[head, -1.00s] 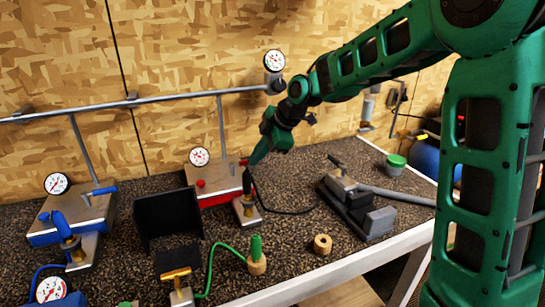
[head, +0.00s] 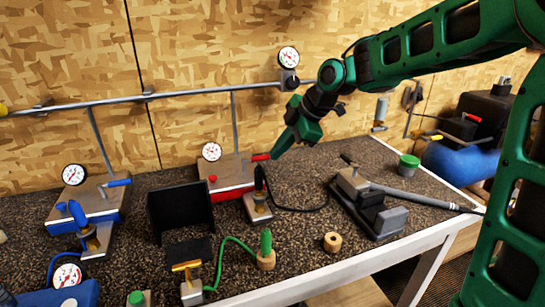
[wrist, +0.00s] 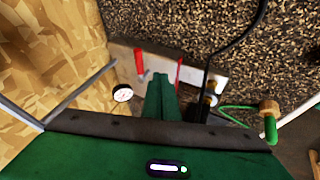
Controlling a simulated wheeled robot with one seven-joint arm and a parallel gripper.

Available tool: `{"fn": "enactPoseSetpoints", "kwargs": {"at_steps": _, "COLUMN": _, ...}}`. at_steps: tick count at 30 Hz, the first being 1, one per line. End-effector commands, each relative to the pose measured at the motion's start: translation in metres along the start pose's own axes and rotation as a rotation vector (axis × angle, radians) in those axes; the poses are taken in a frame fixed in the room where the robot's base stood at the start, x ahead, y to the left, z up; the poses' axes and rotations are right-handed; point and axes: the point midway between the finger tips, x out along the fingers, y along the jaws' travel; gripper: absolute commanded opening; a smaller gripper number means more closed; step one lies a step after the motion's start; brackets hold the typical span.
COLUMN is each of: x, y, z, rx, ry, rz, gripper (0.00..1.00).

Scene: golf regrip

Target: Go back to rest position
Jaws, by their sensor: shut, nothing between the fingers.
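My green gripper (head: 283,146) is shut and empty. In the head view it hangs above the back of the workbench (head: 310,213), near the red regulator base (head: 232,187) and the black-handled nozzle on its stand (head: 260,190). It appears raised clear of them. In the wrist view the closed fingers (wrist: 160,92) point toward the red-handled regulator plate (wrist: 150,62), with a small white gauge (wrist: 123,93) to their left.
A vise (head: 365,200) holds a grey shaft at the right. A cork-colored ring (head: 332,242), a green-lidded jar (head: 408,165) and a black tray (head: 180,210) stand on the bench. A blue regulator base (head: 88,222) is at left. A pipe (head: 190,96) runs along the wall.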

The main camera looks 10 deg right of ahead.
Motion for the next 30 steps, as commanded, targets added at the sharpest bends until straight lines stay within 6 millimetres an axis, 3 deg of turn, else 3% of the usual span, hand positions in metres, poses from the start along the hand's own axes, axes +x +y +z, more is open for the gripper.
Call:
{"fn": "enactPoseSetpoints", "kwargs": {"at_steps": 1, "x": -0.013, "y": 0.001, "z": 0.001, "rx": 0.001, "ry": -0.002, "rz": 0.007, "gripper": 0.0}}
{"fn": "enactPoseSetpoints", "kwargs": {"at_steps": 6, "x": -0.043, "y": 0.001, "z": 0.001, "rx": 0.0, "ry": -0.002, "rz": 0.006, "gripper": 0.0}}
{"fn": "enactPoseSetpoints", "kwargs": {"at_steps": 14, "x": -0.066, "y": -0.002, "z": 0.003, "rx": 0.011, "ry": -0.006, "rz": 0.003, "gripper": 0.0}}
{"fn": "enactPoseSetpoints", "kwargs": {"at_steps": 17, "x": -0.073, "y": -0.011, "z": 0.017, "rx": 0.094, "ry": -0.037, "rz": 0.002, "gripper": 0.0}}
{"fn": "enactPoseSetpoints", "kwargs": {"at_steps": 20, "x": -0.086, "y": -0.035, "z": 0.05, "rx": 0.293, "ry": -0.109, "rz": 0.003, "gripper": 0.0}}
{"fn": "enactPoseSetpoints", "kwargs": {"at_steps": 23, "x": -0.103, "y": -0.076, "z": 0.092, "rx": 0.582, "ry": -0.207, "rz": 0.012, "gripper": 0.0}}
{"fn": "enactPoseSetpoints", "kwargs": {"at_steps": 27, "x": -0.129, "y": -0.146, "z": 0.145, "rx": 1.017, "ry": -0.345, "rz": 0.045, "gripper": 0.0}}
{"fn": "enactPoseSetpoints", "kwargs": {"at_steps": 30, "x": -0.145, "y": -0.202, "z": 0.174, "rx": 1.32, "ry": -0.436, "rz": 0.078, "gripper": 0.0}}
